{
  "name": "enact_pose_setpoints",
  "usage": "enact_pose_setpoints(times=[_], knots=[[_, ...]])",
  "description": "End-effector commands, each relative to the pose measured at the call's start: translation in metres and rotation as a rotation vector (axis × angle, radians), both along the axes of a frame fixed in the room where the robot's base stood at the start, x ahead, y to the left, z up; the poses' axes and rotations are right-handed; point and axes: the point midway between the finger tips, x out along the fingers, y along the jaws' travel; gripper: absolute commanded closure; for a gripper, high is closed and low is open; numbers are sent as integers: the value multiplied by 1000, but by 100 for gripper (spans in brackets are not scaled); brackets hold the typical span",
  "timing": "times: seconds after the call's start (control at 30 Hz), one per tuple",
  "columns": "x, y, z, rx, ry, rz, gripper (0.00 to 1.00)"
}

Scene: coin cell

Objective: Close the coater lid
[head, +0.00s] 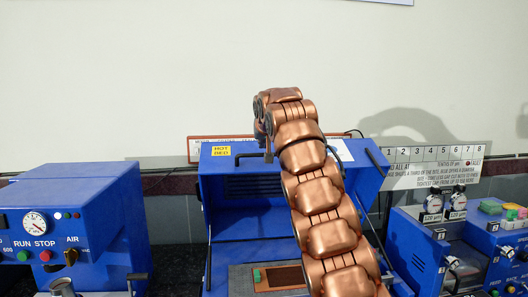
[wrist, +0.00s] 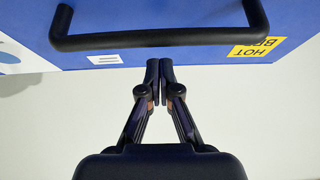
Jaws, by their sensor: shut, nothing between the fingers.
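The coater is the blue machine in the middle of the head view, and its blue lid (head: 225,162) stands raised, with a black handle (head: 247,157) and a yellow "HOT BED" label. My gripper (head: 268,155) is at the top of the lid near the handle, partly hidden by my copper arm. In the wrist view my gripper (wrist: 160,65) is shut and empty. I cannot tell whether the fingertips touch the lid.
A blue machine (head: 80,220) with a gauge and buttons stands at the left. Another blue machine (head: 425,245) with two dials (head: 445,204) stands at the right. A numbered sign (head: 435,165) is on the wall behind. My arm hides part of the coater's inside.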

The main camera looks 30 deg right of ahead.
Motion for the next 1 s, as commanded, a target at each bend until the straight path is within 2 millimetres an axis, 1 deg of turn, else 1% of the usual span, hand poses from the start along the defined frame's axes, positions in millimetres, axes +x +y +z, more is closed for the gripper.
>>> enact_pose_setpoints(times=[0.03,0.27,0.5,1.0], knots=[[-3,-1,-3,-2,0,-3,100],[-8,2,-6,-4,-6,-3,100],[-14,5,-12,-2,0,-1,100],[-17,7,-12,-2,-1,0,100]])
